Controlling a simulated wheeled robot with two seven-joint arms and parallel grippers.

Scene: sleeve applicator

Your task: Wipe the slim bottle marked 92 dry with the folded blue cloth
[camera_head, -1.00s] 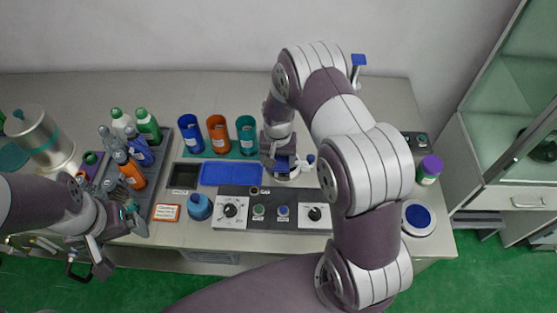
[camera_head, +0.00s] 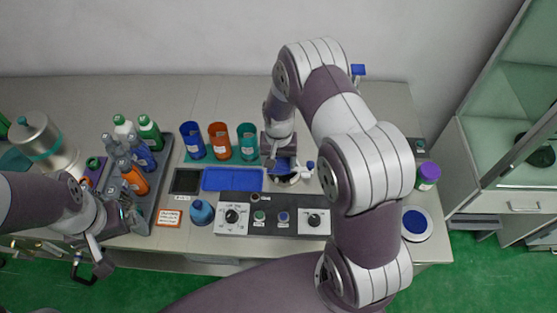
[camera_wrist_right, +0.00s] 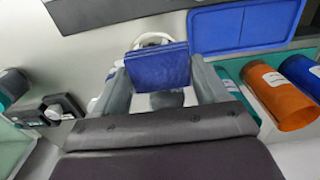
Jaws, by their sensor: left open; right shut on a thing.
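A folded blue cloth (camera_wrist_right: 160,68) sits between the fingers of my right gripper (camera_wrist_right: 160,88) in the right wrist view. In the head view my right gripper (camera_head: 282,163) is over a white rounded fixture (camera_head: 296,178) behind the control panel. Several bottles stand in a grey rack (camera_head: 142,222) at the left, among them an orange bottle (camera_head: 134,180) and a blue bottle (camera_head: 142,157). The number 92 is not readable, so I cannot tell which bottle is marked so. My left gripper (camera_head: 112,236) is open by the rack's front left corner, partly hidden by its arm.
Blue, orange and teal cups (camera_head: 219,143) stand behind a blue tray (camera_head: 232,180). A panel (camera_head: 270,214) with knobs lies in front. A purple-capped jar (camera_head: 428,175) and a blue-centred disc (camera_head: 415,223) are at right.

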